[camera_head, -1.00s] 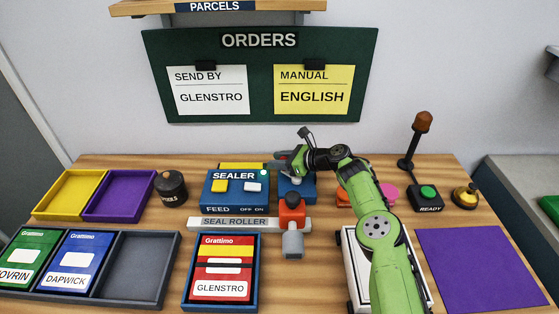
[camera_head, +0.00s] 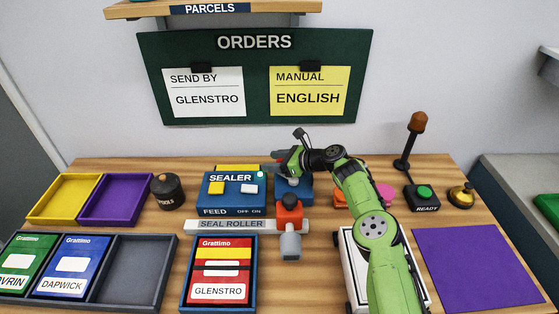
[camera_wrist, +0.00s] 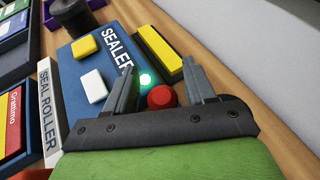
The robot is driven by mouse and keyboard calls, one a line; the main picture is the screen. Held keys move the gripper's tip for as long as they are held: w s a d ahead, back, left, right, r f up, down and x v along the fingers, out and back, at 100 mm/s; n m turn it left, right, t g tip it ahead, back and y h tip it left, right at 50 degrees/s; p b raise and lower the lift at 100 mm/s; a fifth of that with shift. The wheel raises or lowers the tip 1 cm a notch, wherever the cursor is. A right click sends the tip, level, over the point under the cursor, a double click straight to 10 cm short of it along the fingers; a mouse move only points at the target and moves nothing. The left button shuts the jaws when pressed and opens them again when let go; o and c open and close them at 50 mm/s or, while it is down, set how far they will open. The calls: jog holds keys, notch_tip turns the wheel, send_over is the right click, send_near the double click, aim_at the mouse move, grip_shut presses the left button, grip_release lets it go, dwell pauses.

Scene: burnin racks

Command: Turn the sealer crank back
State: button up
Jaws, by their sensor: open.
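The blue sealer (camera_head: 235,208) stands in the middle of the table, with a yellow and a white button on top and a lit green lamp (camera_wrist: 145,79). A round red knob (camera_wrist: 161,97) shows at the sealer's side in the wrist view; it looks like the crank's handle, but the crank arm is hidden. My gripper (camera_head: 279,163) is behind the sealer's right end. In the wrist view my open gripper (camera_wrist: 158,66) has one finger on each side of the red knob. I cannot tell whether either finger touches it.
The seal roller bar (camera_head: 232,225) lies in front of the sealer, beside an orange block with a black top (camera_head: 289,214). A yellow block (camera_wrist: 158,52) lies behind the sealer. A red Glenstro packet (camera_head: 219,265) sits in a blue tray. The purple mat (camera_head: 478,268) is clear.

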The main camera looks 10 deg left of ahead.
jog(key=p+v, duration=0.3)
jog(key=v, duration=1.2)
jog(key=shift+d, duration=0.35)
